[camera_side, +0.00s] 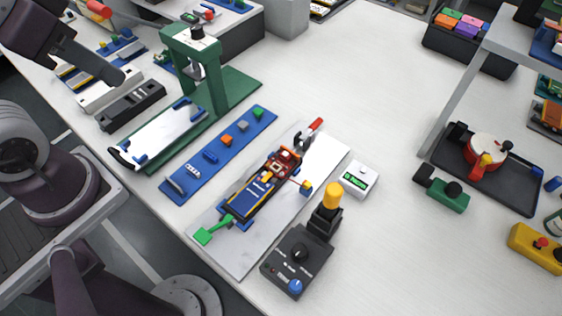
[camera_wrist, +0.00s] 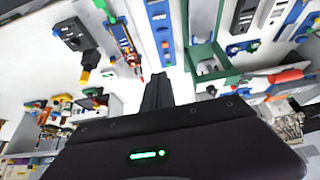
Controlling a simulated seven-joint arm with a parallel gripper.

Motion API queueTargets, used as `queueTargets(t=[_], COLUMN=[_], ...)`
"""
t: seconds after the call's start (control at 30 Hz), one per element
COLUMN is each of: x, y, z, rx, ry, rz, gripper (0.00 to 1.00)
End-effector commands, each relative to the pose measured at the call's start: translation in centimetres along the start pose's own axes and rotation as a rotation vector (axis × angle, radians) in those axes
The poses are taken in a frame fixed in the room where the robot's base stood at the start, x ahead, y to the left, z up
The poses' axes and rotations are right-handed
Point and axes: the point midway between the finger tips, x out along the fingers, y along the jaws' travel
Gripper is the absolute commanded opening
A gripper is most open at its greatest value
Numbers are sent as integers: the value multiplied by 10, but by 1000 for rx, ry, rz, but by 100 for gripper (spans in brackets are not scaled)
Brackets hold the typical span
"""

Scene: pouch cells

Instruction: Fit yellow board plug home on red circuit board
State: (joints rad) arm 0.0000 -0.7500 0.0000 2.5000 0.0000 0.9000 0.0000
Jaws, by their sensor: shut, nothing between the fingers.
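The red circuit board (camera_side: 286,160) sits at the far end of a dark blue pouch cell assembly on a pale plate in the side view. It also shows near the top of the wrist view (camera_wrist: 133,57). A small yellow-and-blue block (camera_side: 306,188), which looks like the yellow board plug, is beside the board at the end of a thin lead. How far it is seated cannot be told. My gripper (camera_wrist: 158,78) is shut and empty in the wrist view, apart from the board and plug.
A black control box (camera_side: 297,262) with a yellow-topped post (camera_side: 332,196) and a small white meter (camera_side: 358,179) stand right of the plate. A blue strip (camera_side: 220,152) with small blocks and a green press (camera_side: 200,65) stand left. The table's upper middle is clear.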

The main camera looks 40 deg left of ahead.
Motion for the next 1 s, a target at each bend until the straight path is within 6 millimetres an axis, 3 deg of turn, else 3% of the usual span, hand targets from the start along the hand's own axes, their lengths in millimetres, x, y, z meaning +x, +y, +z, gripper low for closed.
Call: queueTargets(t=[0.23,0.33,0.4,0.47,0.57,0.67,0.7,0.77,0.9,1.0], x=[0,1,6,16,50,101,126,165,242,273], y=[0,3,12,26,60,104,123,151,200,217], z=[0,-6,-22,-43,-80,-104,-107,-106,-83,-68], rx=[0,-33,-128,-264,-546,-834,-948,-1105,-1380,-1487], ry=[0,-14,-56,-118,-246,-362,-397,-430,-426,-399], rz=[0,15,49,80,88,18,-30,-112,-287,-357], gripper=[2,22,35,38,38,38,38,38,38,38])
